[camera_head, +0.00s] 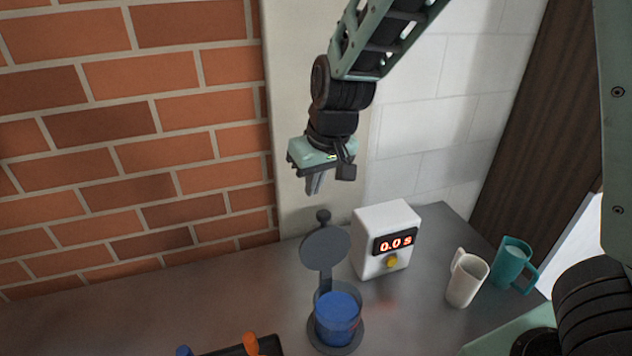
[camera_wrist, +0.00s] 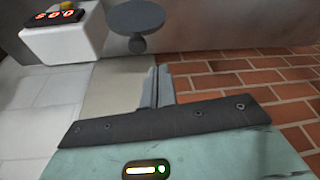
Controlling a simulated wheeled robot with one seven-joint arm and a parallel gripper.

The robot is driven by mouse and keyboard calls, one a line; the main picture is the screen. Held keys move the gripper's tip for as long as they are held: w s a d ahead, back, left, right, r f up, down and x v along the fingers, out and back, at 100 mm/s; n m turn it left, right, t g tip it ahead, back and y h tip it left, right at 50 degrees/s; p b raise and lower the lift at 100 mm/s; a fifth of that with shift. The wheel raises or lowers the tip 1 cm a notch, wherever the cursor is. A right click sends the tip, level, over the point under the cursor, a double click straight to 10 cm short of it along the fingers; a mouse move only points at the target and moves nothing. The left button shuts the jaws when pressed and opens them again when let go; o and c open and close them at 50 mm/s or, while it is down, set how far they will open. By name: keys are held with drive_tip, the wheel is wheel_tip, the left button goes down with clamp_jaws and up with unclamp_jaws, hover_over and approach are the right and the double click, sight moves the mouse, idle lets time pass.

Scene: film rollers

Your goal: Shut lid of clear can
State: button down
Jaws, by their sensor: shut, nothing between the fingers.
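The clear can (camera_head: 338,318) stands on the counter with something blue inside. Its round grey lid (camera_head: 325,249) is open, hinged up at the back of the can, with its knob (camera_head: 323,215) at the top. In the wrist view the lid (camera_wrist: 135,17) shows upside down near the top edge, its knob pointing down in the picture. My gripper (camera_head: 315,184) is shut and empty, above the raised lid and apart from it, fingers pointing down. The fingers also show in the wrist view (camera_wrist: 156,85).
A white timer box (camera_head: 384,240) reading 0.0 s stands right of the lid. A white mug (camera_head: 466,279) and a teal mug (camera_head: 511,265) are further right. A dark rack (camera_head: 262,347) with blue and orange knobs is at the front. A brick wall (camera_head: 150,130) stands behind.

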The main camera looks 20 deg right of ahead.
drive_tip(key=w+d+r, duration=0.2)
drive_tip(key=w, duration=0.2)
drive_tip(key=w+f+t, duration=0.1)
drive_tip(key=w+f, duration=0.3)
drive_tip(key=f, duration=0.6)
drive_tip(key=shift+m+h, duration=0.4)
drive_tip(key=s, duration=0.4)
drive_tip(key=shift+s+d+r+p, duration=0.1)
drive_tip(key=shift+d+p, duration=0.15)
drive_tip(key=shift+p, duration=0.15)
